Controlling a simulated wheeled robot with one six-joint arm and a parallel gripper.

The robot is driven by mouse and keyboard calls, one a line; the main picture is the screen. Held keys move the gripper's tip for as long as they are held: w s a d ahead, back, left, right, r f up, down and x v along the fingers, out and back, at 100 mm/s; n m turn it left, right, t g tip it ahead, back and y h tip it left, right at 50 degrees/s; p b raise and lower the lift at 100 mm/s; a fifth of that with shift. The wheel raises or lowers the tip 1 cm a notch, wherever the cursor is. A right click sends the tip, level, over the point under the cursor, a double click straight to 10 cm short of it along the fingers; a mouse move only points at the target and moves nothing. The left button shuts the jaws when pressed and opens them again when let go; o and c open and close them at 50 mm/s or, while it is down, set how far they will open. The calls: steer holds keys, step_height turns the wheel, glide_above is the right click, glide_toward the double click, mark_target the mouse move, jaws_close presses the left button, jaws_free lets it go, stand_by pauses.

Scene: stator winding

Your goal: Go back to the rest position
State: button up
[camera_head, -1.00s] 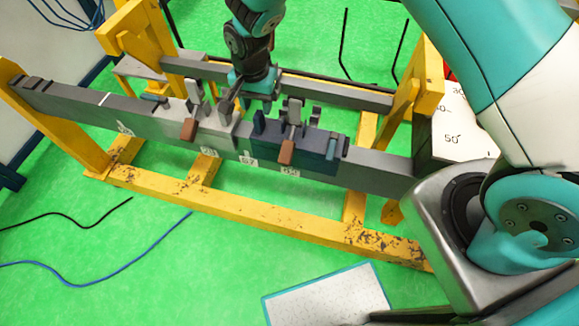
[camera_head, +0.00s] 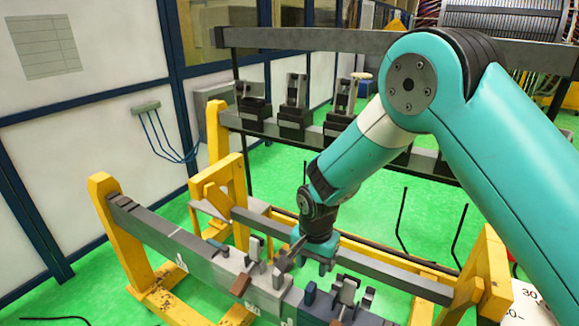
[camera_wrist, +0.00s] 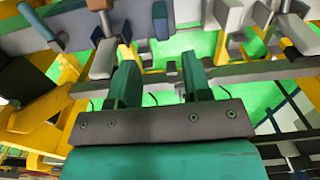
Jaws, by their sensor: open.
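My gripper (camera_head: 296,254) hangs from my teal arm, low over the grey bar of the yellow stand in the head view. In the wrist view its two dark green fingers (camera_wrist: 160,62) are spread apart with nothing between them. The grey clamp blocks (camera_head: 254,262) on the bar are close to the fingers, and one has a brown handle (camera_head: 241,284). I cannot tell whether the fingers touch a clamp. A dark clamp block (camera_head: 318,304) sits to the right on the same bar.
The yellow stand (camera_head: 103,190) holds the long grey bar (camera_head: 160,234). Behind it is a rack of dark fixtures (camera_head: 296,108) under a grey beam (camera_head: 290,39). A white wall (camera_head: 95,130) with a wall fitting stands at left. Green floor shows between.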

steer(key=s+d+r+n+y+b, duration=0.1)
steer(key=s+d+r+n+b, duration=0.2)
steer(key=r, duration=0.5)
steer(key=s+d+r+n+y+b, duration=0.1)
steer(key=s+r+n, duration=0.3)
steer(key=s, duration=0.7)
steer(key=s+d+r+n+y+b, duration=0.2)
steer(key=s+r+n, duration=0.3)
steer(key=s, duration=0.6)
steer(key=shift+s+d+r+n+b, duration=0.15)
steer(key=shift+d+r+n+b, duration=0.15)
steer(key=shift+n+b, duration=0.35)
